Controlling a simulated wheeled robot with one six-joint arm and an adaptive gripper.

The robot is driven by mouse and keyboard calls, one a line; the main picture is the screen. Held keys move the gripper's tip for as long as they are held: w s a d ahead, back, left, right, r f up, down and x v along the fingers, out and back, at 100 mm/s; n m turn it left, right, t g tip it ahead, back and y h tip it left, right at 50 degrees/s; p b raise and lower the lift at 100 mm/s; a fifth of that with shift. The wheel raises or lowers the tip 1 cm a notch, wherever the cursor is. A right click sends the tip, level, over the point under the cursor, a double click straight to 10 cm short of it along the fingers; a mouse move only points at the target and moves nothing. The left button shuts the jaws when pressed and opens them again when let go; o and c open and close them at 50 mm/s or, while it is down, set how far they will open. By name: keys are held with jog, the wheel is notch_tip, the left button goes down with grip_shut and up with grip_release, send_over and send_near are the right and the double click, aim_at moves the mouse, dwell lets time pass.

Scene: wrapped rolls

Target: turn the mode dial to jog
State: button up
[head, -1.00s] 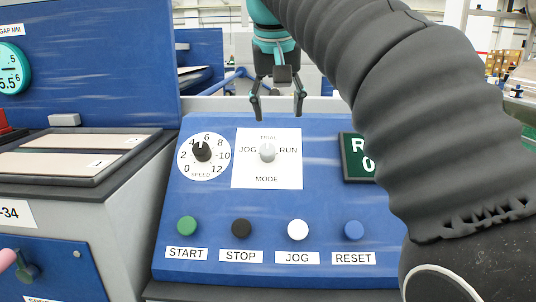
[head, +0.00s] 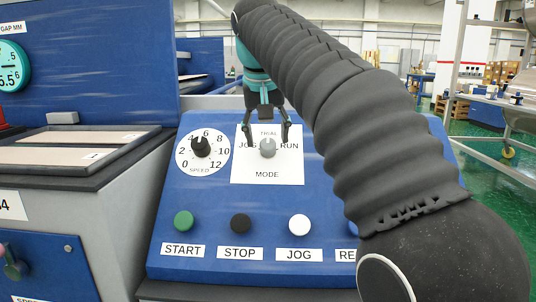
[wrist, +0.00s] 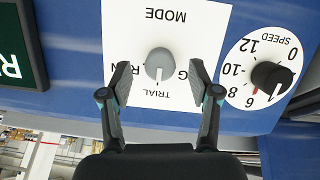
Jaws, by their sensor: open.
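The mode dial (head: 267,149) is a grey knob on a white plate (head: 267,175) marked TRIAL at the top, JOG at left and RUN at right. It also shows in the wrist view (wrist: 159,63), where the picture is upside down; its pale mark points toward TRIAL. My gripper (head: 267,141) is open, its fingers coming down from above over the plate. In the wrist view my gripper (wrist: 160,83) has one finger on each side of the dial, with a gap to it on both sides. The fingers partly cover JOG and RUN.
A black speed dial (head: 200,147) sits just left of the plate. Green (head: 184,221), black (head: 241,223) and white (head: 299,224) buttons line the lower panel. A green display (wrist: 20,45) lies beyond RUN. My arm hides the panel's right part in the head view.

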aim_at(268, 144)
jog(key=shift+b+x, duration=0.35)
jog(key=shift+x, duration=1.35)
jog(key=c, duration=1.2)
